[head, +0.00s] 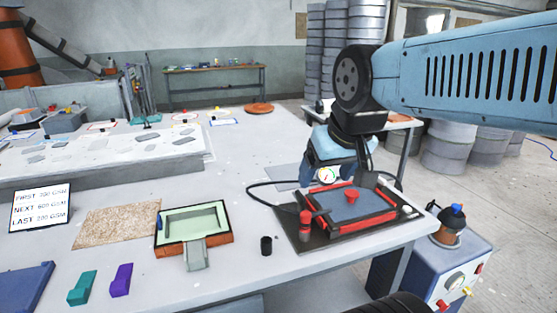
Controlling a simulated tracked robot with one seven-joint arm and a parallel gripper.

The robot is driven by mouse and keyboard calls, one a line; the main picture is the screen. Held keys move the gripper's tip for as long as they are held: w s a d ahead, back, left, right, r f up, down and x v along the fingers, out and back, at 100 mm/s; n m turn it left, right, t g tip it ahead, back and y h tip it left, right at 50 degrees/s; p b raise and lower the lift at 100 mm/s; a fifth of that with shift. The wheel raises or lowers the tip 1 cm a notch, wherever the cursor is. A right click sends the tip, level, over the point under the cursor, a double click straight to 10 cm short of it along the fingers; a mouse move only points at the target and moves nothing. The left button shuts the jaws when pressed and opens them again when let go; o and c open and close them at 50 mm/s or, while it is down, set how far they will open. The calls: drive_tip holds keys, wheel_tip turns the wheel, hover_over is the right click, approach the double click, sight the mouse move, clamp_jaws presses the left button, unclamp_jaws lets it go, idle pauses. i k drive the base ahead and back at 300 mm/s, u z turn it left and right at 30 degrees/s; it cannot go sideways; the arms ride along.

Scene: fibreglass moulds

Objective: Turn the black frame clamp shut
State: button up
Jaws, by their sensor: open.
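A dark square base (290,238) carries a red frame (350,228) around a blue-grey panel (343,206), with a small red cone (352,196) on it. A black bar, possibly the black frame clamp (319,209), lies at the frame's left corner beside a red upright piece (305,226). Its exact turn is too small to tell.
A round gauge (326,175) and a dark hose (262,184) are close behind the frame. Teal (82,289) and purple (121,280) pieces lie near the front edge.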

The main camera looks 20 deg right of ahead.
sight(301, 198)
drive_tip(key=z, duration=0.75)
drive_tip(key=k, duration=0.9)
drive_tip(key=u, duration=0.75)
drive_tip(key=i, duration=1)
drive_tip(key=u, duration=0.05)
